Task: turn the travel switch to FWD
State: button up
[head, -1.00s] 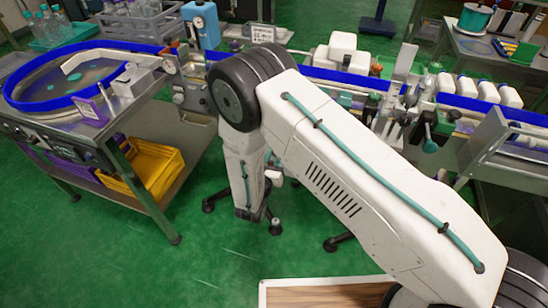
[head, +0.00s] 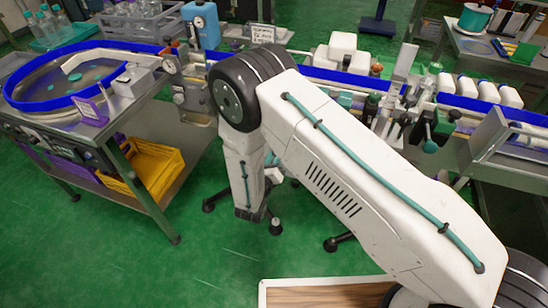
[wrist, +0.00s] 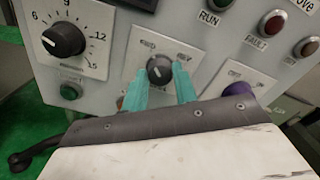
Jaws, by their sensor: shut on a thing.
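The travel switch (wrist: 160,71) is a round black knob on a light square plate on a grey control panel in the wrist view. A label sits at its upper left and another at its upper right; both are blurred, and the left one looks like FWD. A small light mark shows on the knob, but I cannot tell exactly where it points. My gripper (wrist: 160,84) has two teal fingers, one on each side of the knob, and is shut on it. In the head view my arm hides the switch.
On the panel, a numbered dial (wrist: 64,40) with a green button (wrist: 70,91) is at left. A RUN button (wrist: 216,4) and a red FAULT lamp (wrist: 272,24) are above right. A purple knob (wrist: 238,91) is close right of my fingers. The conveyor (head: 340,77) runs behind my arm.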

jog(key=shift+a, duration=0.1)
jog(key=o, duration=1)
jog(key=shift+c, duration=0.2)
jog(key=shift+s, duration=0.1)
jog(key=v, duration=0.7)
jog(key=shift+s, duration=0.3)
jog(key=shift+a, duration=0.1)
